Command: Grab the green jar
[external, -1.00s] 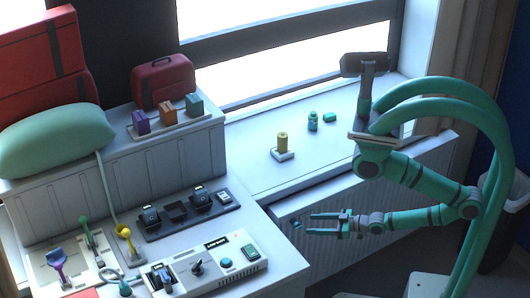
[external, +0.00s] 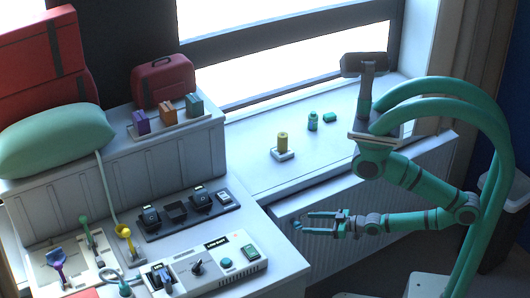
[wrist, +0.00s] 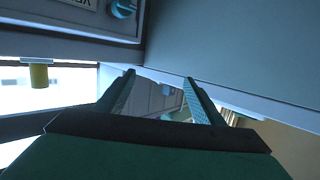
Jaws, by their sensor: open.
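The green jar (external: 312,121) stands upright on the window sill (external: 250,180) in the external view, a small teal cylinder with a cap. My gripper (external: 299,223) is open and empty. It is in front of the sill and lower than its top, well apart from the jar. In the wrist view the two fingers (wrist: 158,78) are spread with nothing between them. I cannot make out the green jar in the wrist view.
A yellow cylinder on a white base (external: 283,143) stands left of the jar; a low green item (external: 330,117) lies right of it. The console (external: 205,266) and a dark tray (external: 190,215) are left of my gripper. A ribbed radiator (external: 330,205) is below the sill.

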